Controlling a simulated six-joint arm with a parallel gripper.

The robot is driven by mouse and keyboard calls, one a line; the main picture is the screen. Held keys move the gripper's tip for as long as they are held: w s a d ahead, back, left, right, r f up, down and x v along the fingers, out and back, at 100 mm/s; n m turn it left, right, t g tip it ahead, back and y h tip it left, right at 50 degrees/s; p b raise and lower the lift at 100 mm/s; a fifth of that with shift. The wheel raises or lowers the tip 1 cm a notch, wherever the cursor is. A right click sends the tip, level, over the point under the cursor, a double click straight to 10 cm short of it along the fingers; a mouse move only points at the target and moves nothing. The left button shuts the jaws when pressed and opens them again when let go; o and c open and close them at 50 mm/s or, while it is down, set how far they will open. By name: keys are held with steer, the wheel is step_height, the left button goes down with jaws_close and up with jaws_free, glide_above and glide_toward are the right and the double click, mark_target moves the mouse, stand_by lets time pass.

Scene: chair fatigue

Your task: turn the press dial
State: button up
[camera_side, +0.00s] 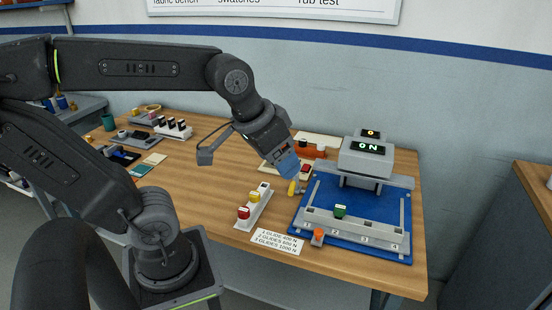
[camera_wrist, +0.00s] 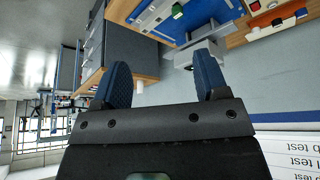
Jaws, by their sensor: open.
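The press (camera_side: 366,158) stands at the back of a blue bed (camera_side: 375,205), and its front display reads 0 N. A smaller display on top reads 0. I cannot make out for certain which part is the dial. My gripper (camera_side: 288,170) is left of the press, above the table, with blue fingers pointing down. In the wrist view my gripper (camera_wrist: 165,80) is open, with nothing between its fingers. The press (camera_wrist: 190,55) shows upside down there beyond the fingers.
An orange piece (camera_side: 318,236) stands at the bed's front left corner. A white rack (camera_side: 254,206) with red, yellow and white blocks and a force card (camera_side: 277,241) lie left of it. A yellow-handled item (camera_side: 292,187) lies below my gripper. The table's middle is clear.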

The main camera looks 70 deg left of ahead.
steer(key=w+a+f+n+g, duration=0.25)
steer(key=w+a+n, duration=0.65)
steer(key=w+a, duration=1.1)
steer(key=a+f+n+g, duration=0.1)
steer(key=a+f+n, duration=0.2)
steer(key=a+f, duration=0.35)
steer(key=a+f+n+g, duration=0.1)
steer(key=a+f+n, duration=0.15)
steer(key=a, duration=0.65)
steer(key=a+f+n+g, duration=0.1)
steer(key=a+f+n, duration=0.1)
steer(key=a+f, duration=0.45)
steer(key=f, duration=0.8)
steer(key=a+f, duration=0.1)
steer(key=f, duration=0.3)
steer(key=shift+s+a+f, duration=0.1)
steer(key=shift+s+f, duration=0.1)
steer(key=shift+s, duration=0.15)
steer(key=c, duration=0.9)
